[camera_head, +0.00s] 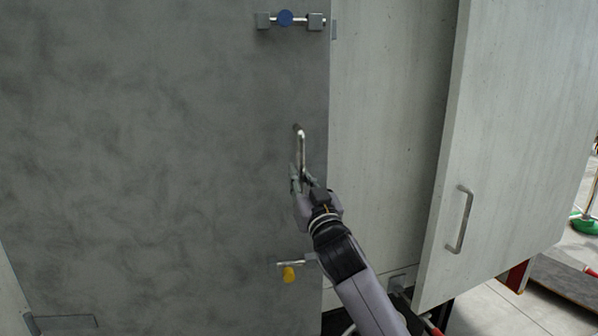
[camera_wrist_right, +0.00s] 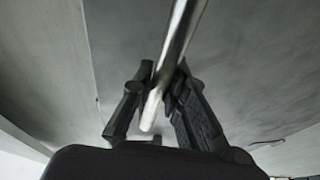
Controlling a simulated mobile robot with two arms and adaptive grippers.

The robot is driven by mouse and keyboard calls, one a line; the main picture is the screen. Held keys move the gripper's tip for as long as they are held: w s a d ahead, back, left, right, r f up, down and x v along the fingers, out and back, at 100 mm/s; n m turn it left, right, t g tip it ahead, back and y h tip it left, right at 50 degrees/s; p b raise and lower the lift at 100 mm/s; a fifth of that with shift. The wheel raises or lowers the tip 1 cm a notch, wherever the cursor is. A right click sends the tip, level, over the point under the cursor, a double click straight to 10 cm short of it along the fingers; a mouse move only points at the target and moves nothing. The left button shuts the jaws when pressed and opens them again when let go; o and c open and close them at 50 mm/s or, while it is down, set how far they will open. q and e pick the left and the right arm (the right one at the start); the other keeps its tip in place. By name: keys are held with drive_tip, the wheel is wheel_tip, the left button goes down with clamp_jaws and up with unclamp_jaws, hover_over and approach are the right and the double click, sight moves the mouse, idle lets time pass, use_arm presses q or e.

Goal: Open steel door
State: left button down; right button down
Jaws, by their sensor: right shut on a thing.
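The steel door (camera_head: 150,150) is a large mottled grey panel filling the left half of the head view. Its metal bar handle (camera_head: 301,148) stands upright near the door's right edge. My right gripper (camera_head: 304,182) is at the lower part of this handle, shut on it. In the right wrist view the handle (camera_wrist_right: 178,50) runs down between the two fingers of the gripper (camera_wrist_right: 160,95). A latch with a blue knob (camera_head: 285,18) is above the handle. A latch with a yellow knob (camera_head: 289,274) is below it. My left gripper is not in view.
A pale cabinet panel (camera_head: 385,130) is right of the steel door. Further right, a pale door (camera_head: 520,130) with its own bar handle (camera_head: 460,219) juts forward at an angle. Tiled floor (camera_head: 490,311) shows at the lower right.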

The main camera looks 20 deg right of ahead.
drive_tip(key=shift+s+a, duration=0.15)
drive_tip(key=shift+s, duration=0.35)
drive_tip(key=s+a+p, duration=0.1)
drive_tip(key=s, duration=0.5)
drive_tip(key=shift+s+a, duration=0.15)
drive_tip(key=shift+a, duration=0.2)
drive_tip(key=shift+s, duration=0.1)
drive_tip(key=s+a, duration=0.2)
drive_tip(key=s, duration=0.4)
drive_tip(key=shift+p, duration=0.4)
drive_tip(key=shift+s+a, duration=0.1)
drive_tip(key=shift+a, duration=0.05)
